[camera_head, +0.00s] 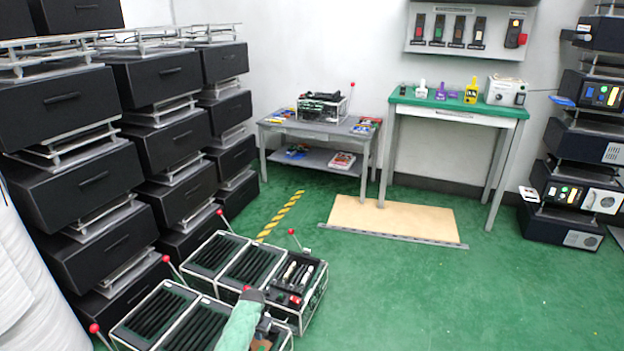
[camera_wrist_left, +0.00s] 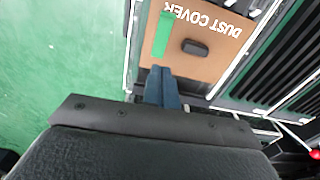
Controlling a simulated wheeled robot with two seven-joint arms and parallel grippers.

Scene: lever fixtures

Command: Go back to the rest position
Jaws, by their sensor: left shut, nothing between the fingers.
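My left arm comes in at the bottom of the head view, over the lever fixtures. Its left gripper (camera_head: 264,327) is small and partly hidden there. In the left wrist view the two blue fingers of the left gripper (camera_wrist_left: 163,88) are together with nothing between them. They lie just in front of a brown dust cover (camera_wrist_left: 222,62) with a black knob (camera_wrist_left: 195,47) and a green strip (camera_wrist_left: 163,35). I cannot tell whether the fingers touch the cover. The lever fixtures (camera_head: 180,318) have dark slotted trays and red-ball levers. My right gripper does not show.
Black drawer units (camera_head: 85,180) are stacked on the left. A grey table (camera_head: 320,130) and a green-topped table (camera_head: 460,105) stand at the back, with a wooden board (camera_head: 390,218) on the floor. Dark devices (camera_head: 575,190) are stacked at right. The green floor (camera_head: 460,300) is clear at front right.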

